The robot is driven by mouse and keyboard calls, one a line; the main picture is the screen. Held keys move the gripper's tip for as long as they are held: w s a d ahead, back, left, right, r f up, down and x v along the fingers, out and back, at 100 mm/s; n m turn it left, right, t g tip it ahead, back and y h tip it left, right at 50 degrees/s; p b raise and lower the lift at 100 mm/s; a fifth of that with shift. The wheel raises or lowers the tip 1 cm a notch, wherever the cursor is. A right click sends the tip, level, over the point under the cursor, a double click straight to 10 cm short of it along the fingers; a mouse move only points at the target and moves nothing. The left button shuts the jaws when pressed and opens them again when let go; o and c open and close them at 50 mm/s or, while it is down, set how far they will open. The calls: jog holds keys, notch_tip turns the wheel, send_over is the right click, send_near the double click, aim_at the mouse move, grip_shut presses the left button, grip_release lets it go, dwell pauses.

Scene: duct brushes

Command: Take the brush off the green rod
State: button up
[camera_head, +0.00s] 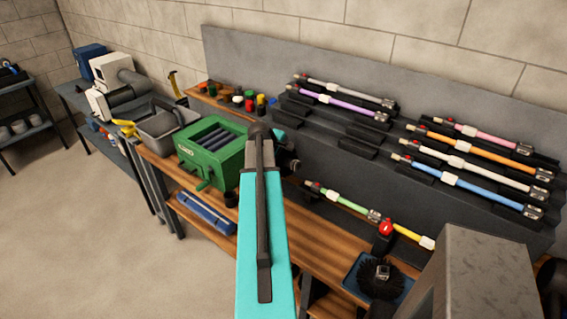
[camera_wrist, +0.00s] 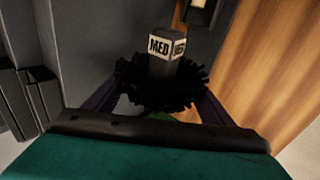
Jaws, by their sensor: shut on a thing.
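A black round brush (camera_wrist: 135,82) with a dark block marked MED (camera_wrist: 160,46) at its centre sits between the fingers of my gripper (camera_wrist: 160,88) in the wrist view. The two dark purple fingers are shut on it, one at each side. A small green patch shows just below the bristles; I cannot tell what it is. My arm hides most of the gripper there.
A red-topped clamp (camera_head: 386,231) and a yellow rod (camera_head: 413,237) are right of the green rod. Another black brush (camera_head: 379,280) lies in a blue tray (camera_head: 352,283). A green box (camera_head: 212,150) stands left of my arm. Several coloured rods rest on the grey rack (camera_head: 430,208) behind.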

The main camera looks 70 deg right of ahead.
jog(key=shift+w+r+p, duration=0.2)
jog(key=shift+r+p, duration=0.3)
jog(key=shift+r, duration=0.6)
jog(key=shift+w, duration=0.1)
jog(key=shift+w+a, duration=0.1)
jog(key=shift+w, duration=0.1)
jog(key=w+a+r+n+t, duration=0.1)
jog(key=w+a+r, duration=0.2)
jog(key=w+a, duration=0.4)
jog(key=w+a+r+n, duration=0.1)
jog(key=w+a+r, duration=0.3)
jog(key=w, duration=0.6)
jog(key=w+a+f+n+t+b, duration=0.1)
jog(key=w+a, duration=0.4)
jog(key=a, duration=0.3)
jog(key=w+a+f+n+b, duration=0.1)
jog(key=w+a, duration=0.3)
jog(key=a, duration=0.3)
jog(key=w+a+f+n+t+b, duration=0.1)
jog(key=w+a+b, duration=0.1)
jog(key=w+a, duration=0.45)
jog(key=w+a+f+n+b, duration=0.1)
jog(key=a+f+b, duration=0.1)
jog(key=a, duration=1.6)
jog(key=a+f+n+t+b, duration=0.1)
jog(key=a+b, duration=0.1)
jog(key=a, duration=1.6)
jog(key=shift+w+a+f+n+y, duration=0.3)
jog(key=shift+w+a+f+n, duration=0.05)
jog(key=shift+a+f+n, duration=0.05)
